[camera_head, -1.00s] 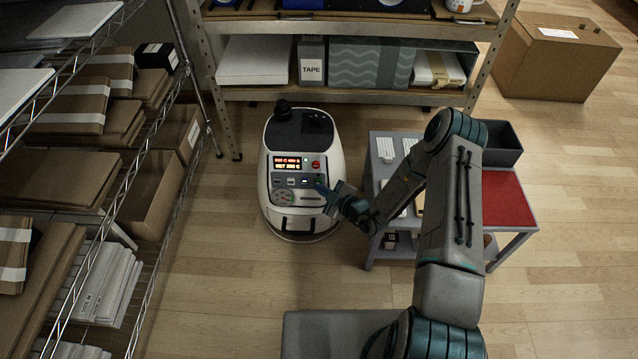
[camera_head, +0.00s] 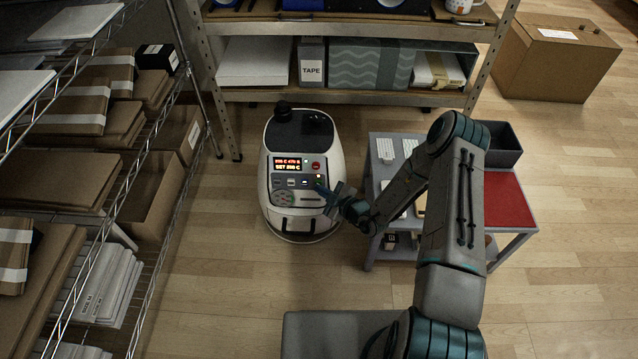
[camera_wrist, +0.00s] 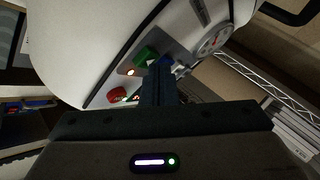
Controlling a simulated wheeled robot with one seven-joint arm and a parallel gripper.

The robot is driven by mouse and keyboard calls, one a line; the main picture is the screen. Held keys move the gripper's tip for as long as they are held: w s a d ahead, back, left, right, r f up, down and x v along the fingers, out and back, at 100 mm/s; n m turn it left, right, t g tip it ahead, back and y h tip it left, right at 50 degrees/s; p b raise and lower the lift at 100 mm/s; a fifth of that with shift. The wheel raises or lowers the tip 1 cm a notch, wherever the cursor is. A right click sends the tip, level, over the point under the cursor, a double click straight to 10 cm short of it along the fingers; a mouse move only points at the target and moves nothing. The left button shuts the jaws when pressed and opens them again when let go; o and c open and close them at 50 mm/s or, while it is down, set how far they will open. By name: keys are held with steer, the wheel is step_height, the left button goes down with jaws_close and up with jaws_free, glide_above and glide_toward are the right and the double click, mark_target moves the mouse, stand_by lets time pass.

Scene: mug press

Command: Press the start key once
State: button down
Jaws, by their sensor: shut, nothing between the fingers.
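The white press machine (camera_head: 302,222) stands on the floor with a sloped control panel facing me. A green key, likely the start key, shows in the wrist view (camera_wrist: 146,55), just left of my fingertips. In the head view my gripper (camera_head: 321,188) covers that corner of the panel, so the key is mostly hidden. My gripper is shut and empty, with its fingertips also in the wrist view (camera_wrist: 160,68). They are at or very near the panel beside the green key; I cannot tell whether they touch it. A small light (camera_wrist: 130,72) glows near the key.
A red button (camera_head: 316,165) sits beside the lit display (camera_head: 287,163), above the keys. A round gauge is at the lower left of the panel. A grey cart with a red mat (camera_head: 508,198) stands right, a wire shelf left, a metal shelf behind.

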steer(key=shift+s+r, duration=0.1)
steer(key=shift+s, duration=0.4)
steer(key=shift+s+a+r+p, duration=0.1)
steer(key=shift+s+r+p, duration=0.1)
steer(key=shift+s+p, duration=0.5)
steer(key=shift+s+d+r+p, duration=0.15)
steer(key=shift+s+p, duration=0.25)
steer(key=shift+s, duration=0.55)
steer(key=shift+s+a+r+p, duration=0.15)
steer(key=shift+s+r+p, duration=0.1)
steer(key=shift+s+p, duration=0.45)
